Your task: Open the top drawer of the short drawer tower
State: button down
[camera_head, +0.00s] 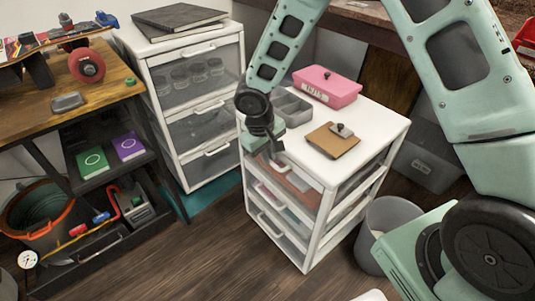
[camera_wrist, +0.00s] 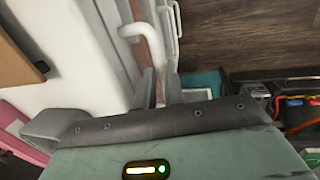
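The short drawer tower (camera_head: 376,130) is a white frame with clear-fronted drawers, in the middle of the head view. Its top drawer (camera_head: 297,182) shows brownish contents; I cannot tell whether it stands slightly out. My gripper (camera_head: 274,157) points down at the front of this drawer, by the left front edge of the top. The exact contact is partly hidden.
On the tower top lie a pink box (camera_head: 327,87), a grey tray (camera_head: 290,108) and a brown clipboard (camera_head: 332,140). A taller drawer tower (camera_head: 193,50) stands to the left. A grey bin (camera_head: 388,222) stands at right. The wooden floor (camera_head: 205,255) in front is clear.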

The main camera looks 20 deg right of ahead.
jog(key=shift+a, duration=0.1)
jog(key=s+a, duration=0.3)
jog(key=a, duration=0.8)
jog(key=s+a+b, duration=0.1)
jog(key=s+a, duration=0.3)
jog(key=a, duration=0.7)
jog(key=shift+s+a, duration=0.2)
jog(key=shift+a, duration=0.2)
jog(key=c, duration=1.5)
grip_release()
jog(key=shift+r, duration=0.1)
jog(key=s+a+r+p, duration=0.1)
jog(key=a+r+p, duration=0.2)
jog(key=r, duration=1.4)
